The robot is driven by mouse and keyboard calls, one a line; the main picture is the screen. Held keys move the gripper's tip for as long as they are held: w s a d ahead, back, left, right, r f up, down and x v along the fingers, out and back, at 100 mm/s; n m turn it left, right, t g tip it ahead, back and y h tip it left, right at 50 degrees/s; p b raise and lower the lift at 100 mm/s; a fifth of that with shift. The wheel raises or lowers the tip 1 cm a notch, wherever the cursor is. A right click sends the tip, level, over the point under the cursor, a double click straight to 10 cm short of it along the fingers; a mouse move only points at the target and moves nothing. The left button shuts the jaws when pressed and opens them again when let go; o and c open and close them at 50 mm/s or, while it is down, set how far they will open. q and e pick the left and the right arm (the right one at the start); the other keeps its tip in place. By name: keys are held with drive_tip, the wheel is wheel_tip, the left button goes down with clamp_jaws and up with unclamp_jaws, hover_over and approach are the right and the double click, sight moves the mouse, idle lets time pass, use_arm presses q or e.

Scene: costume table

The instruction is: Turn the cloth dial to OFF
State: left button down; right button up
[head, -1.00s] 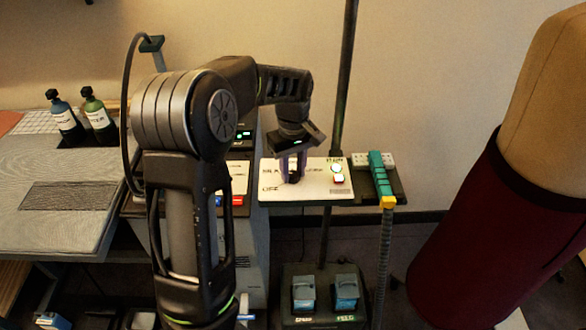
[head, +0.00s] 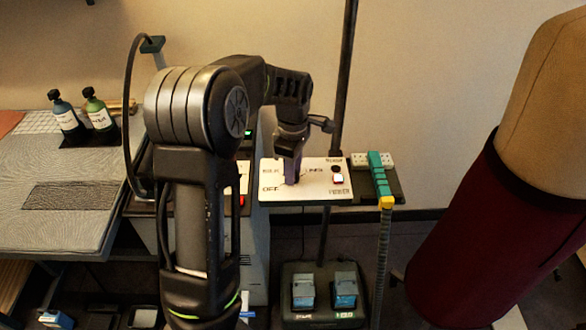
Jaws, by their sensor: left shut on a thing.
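The white control panel (head: 314,191) stands on a post right of centre in the head view. It has an "OFF" label at its lower left, other small lettering, and a dark round lamp (head: 337,170) above a red-and-white switch (head: 338,179) on its right. The cloth dial is hidden behind my left gripper (head: 291,180), which comes down onto the panel's left-middle part. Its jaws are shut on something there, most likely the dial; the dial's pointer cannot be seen. My right gripper is not in view.
A dark holder with a teal-and-yellow handled hose (head: 380,175) is right of the panel. A maroon-clad dress form (head: 480,220) stands right. Two bottles (head: 97,111) stand on the left table.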

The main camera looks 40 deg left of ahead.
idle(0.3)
use_arm(q)
drive_tip(key=c, duration=1.1)
unclamp_jaws()
wheel_tip(320, 180, up, 8)
drive_tip(key=shift+f+b, duration=0.1)
drive_tip(key=shift+b, duration=0.45)
